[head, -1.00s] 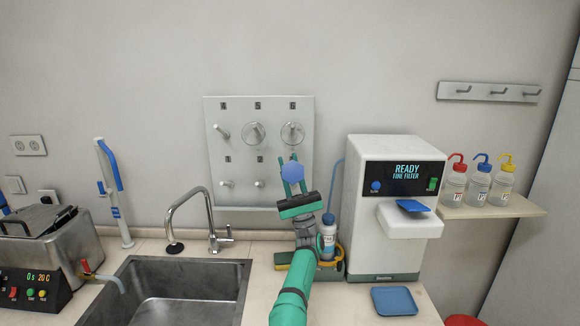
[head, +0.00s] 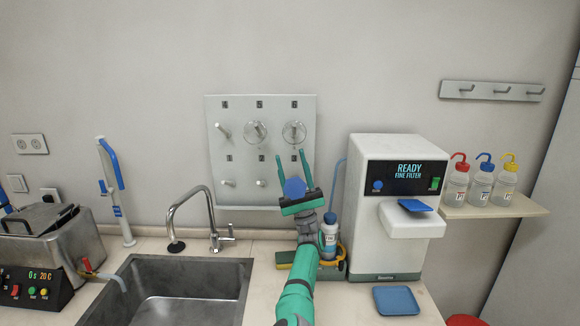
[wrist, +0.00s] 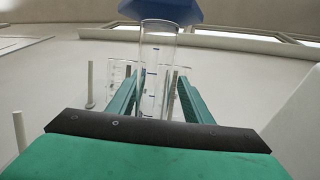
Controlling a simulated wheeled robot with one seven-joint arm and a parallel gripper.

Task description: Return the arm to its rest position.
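My gripper (head: 292,165) is open, its two teal fingers spread apart in front of the peg board (head: 236,199). In the wrist view the base (wrist: 165,9) is at the top and the tube runs down between the fingers, with a gap on each side. The cylinder is upside down at the lower right place of the board; the peg there is hidden. My gripper (wrist: 157,98) also shows in the wrist view.
A white filter machine (head: 365,220) reading READY stands right of my arm. A bottle (head: 329,232) stands close beside my forearm. A sink (head: 170,295) with a tall faucet (head: 210,215) is at left. Clear glassware (head: 294,132) hangs on upper pegs.

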